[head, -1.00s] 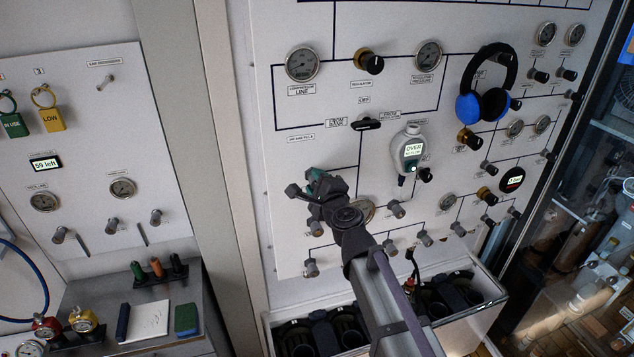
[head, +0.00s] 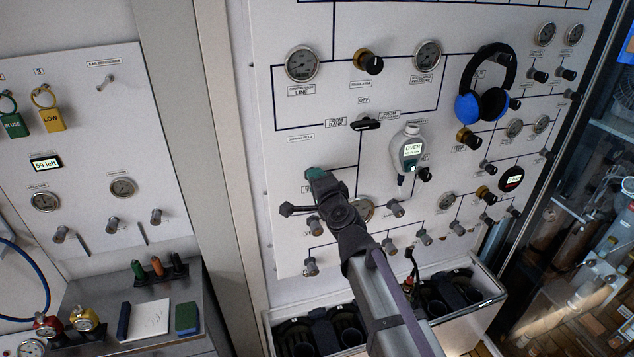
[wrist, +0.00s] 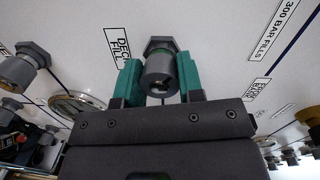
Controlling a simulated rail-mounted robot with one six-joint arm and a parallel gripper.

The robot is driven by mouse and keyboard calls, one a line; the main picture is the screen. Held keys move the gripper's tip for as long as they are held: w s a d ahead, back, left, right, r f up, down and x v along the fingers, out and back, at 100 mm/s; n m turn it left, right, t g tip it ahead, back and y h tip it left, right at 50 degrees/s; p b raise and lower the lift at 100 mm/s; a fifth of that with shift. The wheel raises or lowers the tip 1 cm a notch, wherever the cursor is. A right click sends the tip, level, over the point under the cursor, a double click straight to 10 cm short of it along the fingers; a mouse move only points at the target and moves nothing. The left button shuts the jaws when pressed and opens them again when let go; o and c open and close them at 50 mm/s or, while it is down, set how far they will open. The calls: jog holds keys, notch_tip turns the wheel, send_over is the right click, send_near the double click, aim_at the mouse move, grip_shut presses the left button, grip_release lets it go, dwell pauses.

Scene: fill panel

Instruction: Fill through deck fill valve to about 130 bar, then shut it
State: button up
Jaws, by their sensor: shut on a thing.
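The deck fill valve (wrist: 158,70) is a grey knob on the white panel, beside the "DECK FILL" label (wrist: 117,46) in the wrist view. My gripper (wrist: 160,80) has a green fingertip on each side of this knob and is shut on it. In the head view my gripper (head: 314,174) is against the lower left of the panel and hides the knob. A round gauge (head: 366,208) beside it is partly covered by my wrist. The gauge also shows edge-on in the wrist view (wrist: 78,104), where its reading cannot be made out.
A handheld meter (head: 408,150) reading "OVER" hangs right of my gripper. Blue headphones (head: 486,100) hang higher up. Other grey knobs (head: 396,209) sit close to my wrist. An open bin with dark cylinders (head: 450,296) lies below my arm.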

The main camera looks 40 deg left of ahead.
jog(key=o, duration=0.9)
jog(key=v, duration=1)
jog(key=shift+s+d+p, duration=0.25)
jog(key=shift+d+p, duration=0.05)
